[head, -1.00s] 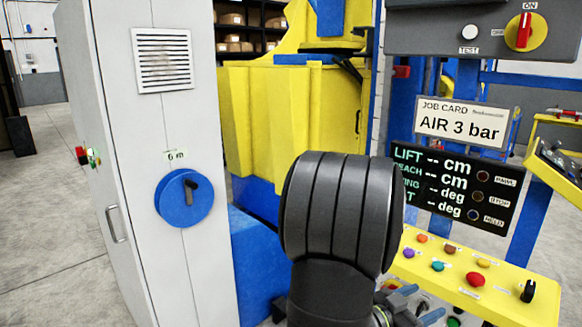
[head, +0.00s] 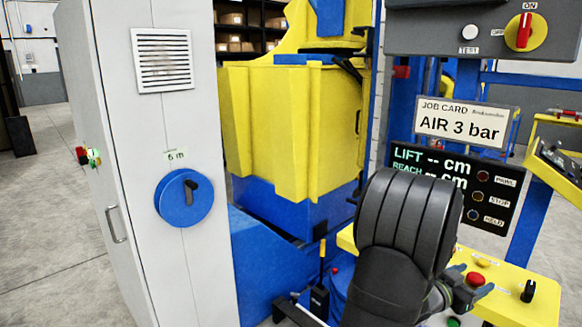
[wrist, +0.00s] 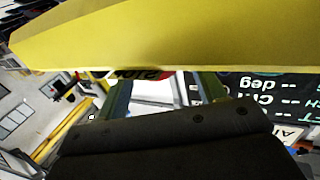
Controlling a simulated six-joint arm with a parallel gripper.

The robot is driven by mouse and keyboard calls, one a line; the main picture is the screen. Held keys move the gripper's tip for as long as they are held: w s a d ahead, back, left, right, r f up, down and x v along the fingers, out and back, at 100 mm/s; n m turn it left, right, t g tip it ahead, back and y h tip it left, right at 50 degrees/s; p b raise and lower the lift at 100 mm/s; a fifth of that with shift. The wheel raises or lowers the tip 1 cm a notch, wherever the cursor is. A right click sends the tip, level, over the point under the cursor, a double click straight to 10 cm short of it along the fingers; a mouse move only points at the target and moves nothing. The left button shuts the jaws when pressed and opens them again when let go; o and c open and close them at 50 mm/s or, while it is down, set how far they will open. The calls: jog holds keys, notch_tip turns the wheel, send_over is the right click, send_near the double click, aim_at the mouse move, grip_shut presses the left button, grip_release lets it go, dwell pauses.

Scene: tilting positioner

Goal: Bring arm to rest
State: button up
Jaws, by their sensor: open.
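My arm shows as a large dark ribbed link in front of the yellow button panel (head: 511,294) in the head view. My gripper (wrist: 164,84) is open in the wrist view, with its two fingers apart and no held thing visible between them. A broad yellow surface (wrist: 160,35) fills the top of that view close beyond the fingers; I cannot tell whether they touch it.
The black display (head: 490,205) is partly covered by my arm, below the job card reading AIR 3 bar (head: 463,122). A red-and-yellow ON switch (head: 525,32) sits upper right. A grey cabinet (head: 130,150) with a blue dial (head: 170,205) stands left. Open floor lies far left.

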jog(key=v, duration=1.8)
jog(key=w+d+r+t, duration=0.25)
jog(key=w+r, duration=0.35)
jog(key=w, duration=0.4)
jog(key=w+y, duration=0.1)
jog(key=w, duration=0.4)
jog(key=w+a+r+n+t, duration=0.1)
jog(key=w, duration=0.4)
jog(key=w+a+n+t+y, duration=0.1)
jog(key=w, duration=0.5)
jog(key=shift+w+r+y, duration=0.1)
jog(key=shift+r+y, duration=0.2)
jog(key=w+a+n+t+y, duration=0.2)
jog(key=w+a, duration=0.3)
jog(key=w, duration=0.7)
jog(key=shift+w+n+y, duration=0.15)
jog(key=shift+n+y, duration=0.25)
jog(key=shift+y, duration=0.1)
jog(key=shift+d+f, duration=0.1)
jog(key=shift+f, duration=0.05)
